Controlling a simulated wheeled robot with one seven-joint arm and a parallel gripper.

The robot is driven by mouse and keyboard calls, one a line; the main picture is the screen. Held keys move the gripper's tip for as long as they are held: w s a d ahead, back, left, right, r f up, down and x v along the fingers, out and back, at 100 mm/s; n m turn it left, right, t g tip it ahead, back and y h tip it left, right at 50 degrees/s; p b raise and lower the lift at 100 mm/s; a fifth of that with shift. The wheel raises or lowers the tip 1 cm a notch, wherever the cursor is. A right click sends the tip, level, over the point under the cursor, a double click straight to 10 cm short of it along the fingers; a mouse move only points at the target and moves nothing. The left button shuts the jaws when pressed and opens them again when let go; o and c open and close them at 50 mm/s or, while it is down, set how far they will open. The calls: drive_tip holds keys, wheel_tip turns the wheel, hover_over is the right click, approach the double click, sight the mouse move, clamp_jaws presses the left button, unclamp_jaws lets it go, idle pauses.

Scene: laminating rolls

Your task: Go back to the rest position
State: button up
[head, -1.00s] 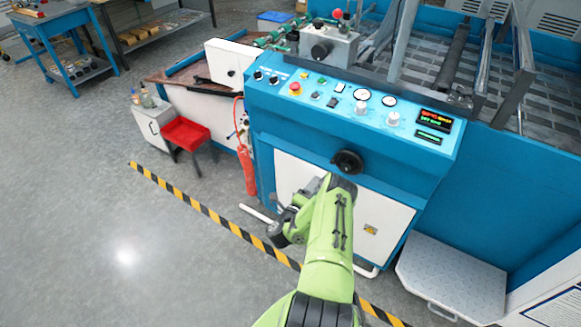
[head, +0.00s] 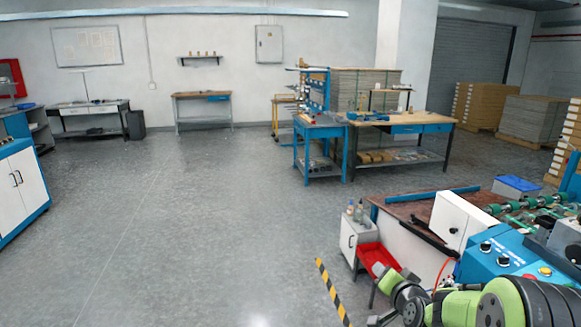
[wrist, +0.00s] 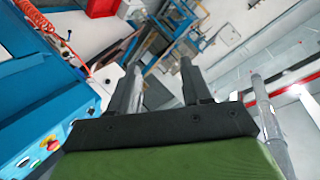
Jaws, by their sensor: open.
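My gripper (wrist: 158,88) shows in the wrist view with its two dark fingers apart and nothing between them. In the head view my green and black arm is folded low at the bottom right, and the gripper end (head: 385,318) is partly cut off by the lower edge. The blue machine's control panel (head: 512,262) is just behind and right of the arm. In the wrist view the same panel (wrist: 40,150) lies at the lower left, apart from the fingers.
Workbenches (head: 415,128) stand farther back. The grey floor (head: 190,220) at the left and middle is clear.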

drive_tip(key=s+a+r+n+g+y, duration=0.1)
drive_tip(key=s+a+r+n+g, duration=0.1)
drive_tip(key=s+a+r+n, duration=0.35)
drive_tip(key=s+a+r+n+g, duration=0.1)
drive_tip(key=s+a+g, duration=0.2)
drive_tip(key=s, duration=1.1)
drive_tip(key=s+a+r+n+g+p, duration=0.1)
drive_tip(key=s+a+n+g, duration=0.1)
drive_tip(key=s, duration=1.3)
drive_tip(key=shift+s+a+g, duration=0.25)
drive_tip(key=shift+a+g, duration=0.15)
drive_tip(key=shift+a, duration=0.3)
